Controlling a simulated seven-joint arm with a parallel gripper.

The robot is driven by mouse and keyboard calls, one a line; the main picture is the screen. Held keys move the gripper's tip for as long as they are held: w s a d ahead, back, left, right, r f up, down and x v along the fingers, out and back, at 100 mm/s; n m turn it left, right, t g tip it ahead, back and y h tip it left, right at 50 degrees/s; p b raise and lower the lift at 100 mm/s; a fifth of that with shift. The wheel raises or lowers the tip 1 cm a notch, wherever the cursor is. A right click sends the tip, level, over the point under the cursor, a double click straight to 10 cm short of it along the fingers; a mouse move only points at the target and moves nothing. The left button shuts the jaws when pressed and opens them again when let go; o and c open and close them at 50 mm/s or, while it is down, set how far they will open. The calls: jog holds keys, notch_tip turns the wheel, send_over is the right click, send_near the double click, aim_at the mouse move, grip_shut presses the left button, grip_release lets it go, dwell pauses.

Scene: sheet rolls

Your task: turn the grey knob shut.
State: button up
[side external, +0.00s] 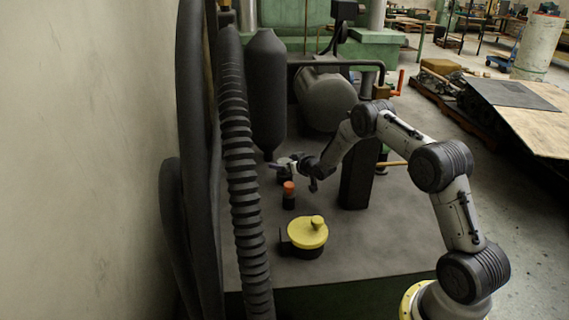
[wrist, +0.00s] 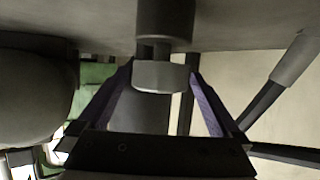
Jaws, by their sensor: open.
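The grey knob (wrist: 160,76) shows in the wrist view as a faceted light-grey block on a darker round body (wrist: 165,20). My gripper (wrist: 162,70) is open, with one purple finger on each side of the knob. Small gaps show between the fingers and the knob, and I see no clear contact. In the side external view my gripper (side external: 281,164) is low over the dark work surface, behind the orange-topped knob.
An orange-topped knob (side external: 289,189) on a black base stands in front of my gripper. A yellow round lid (side external: 307,232) with a handle is nearer the camera. A ribbed black hose (side external: 243,190) and a hanging dark cylinder (side external: 267,90) stand at the left. A dark post (side external: 357,180) is right.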

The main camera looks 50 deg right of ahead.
jog(key=shift+c, duration=0.2)
jog(key=c, duration=1.3)
jog(key=shift+o, duration=0.2)
jog(key=shift+m+h, duration=0.7)
jog(key=shift+h, duration=0.1)
jog(key=o, duration=1.3)
jog(key=shift+s, duration=0.1)
jog(key=v, duration=1.3)
jog(key=shift+s+a+r, duration=0.15)
jog(key=shift+a+r, duration=0.1)
jog(key=shift+r, duration=0.15)
